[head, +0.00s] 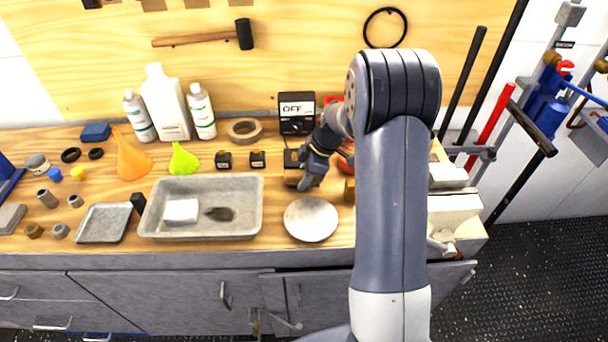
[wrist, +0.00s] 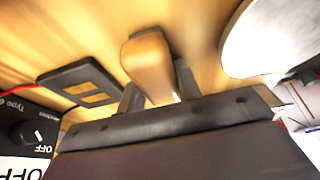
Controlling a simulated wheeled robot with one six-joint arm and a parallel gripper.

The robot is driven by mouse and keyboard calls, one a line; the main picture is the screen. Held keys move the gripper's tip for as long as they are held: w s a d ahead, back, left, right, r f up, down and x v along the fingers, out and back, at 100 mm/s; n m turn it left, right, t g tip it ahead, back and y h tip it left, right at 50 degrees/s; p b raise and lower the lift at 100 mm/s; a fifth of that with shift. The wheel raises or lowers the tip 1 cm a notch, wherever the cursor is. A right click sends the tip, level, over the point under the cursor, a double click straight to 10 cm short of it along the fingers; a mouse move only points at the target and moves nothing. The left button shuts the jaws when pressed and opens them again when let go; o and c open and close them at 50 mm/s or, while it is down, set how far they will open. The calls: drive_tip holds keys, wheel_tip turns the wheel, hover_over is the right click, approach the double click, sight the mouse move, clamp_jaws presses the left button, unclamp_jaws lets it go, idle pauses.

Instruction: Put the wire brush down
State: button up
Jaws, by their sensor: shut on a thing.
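My gripper (wrist: 158,90) is shut on the wire brush (wrist: 148,62), whose rounded wooden handle end shows between the dark fingers in the wrist view. The bristles are out of sight there. In the head view my gripper (head: 306,182) is low over the wooden workbench (head: 275,222), behind the round pale plate (head: 311,219). The brush is mostly hidden by my gripper in that view. I cannot tell whether it touches the bench.
The black box marked OFF (head: 297,113) stands behind my gripper. The grey tray (head: 256,215), holding a white block (head: 181,211), is to the left. Two small dark boxes (head: 223,160) (head: 257,158) stand behind the tray. A vise (head: 452,205) is at right.

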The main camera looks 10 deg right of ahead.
drive_tip(key=shift+f, duration=0.1)
drive_tip(key=o, duration=0.9)
drive_tip(key=shift+o, duration=0.2)
drive_tip(key=b+v, duration=0.1)
drive_tip(key=v, duration=1.1)
drive_tip(key=shift+a, duration=0.1)
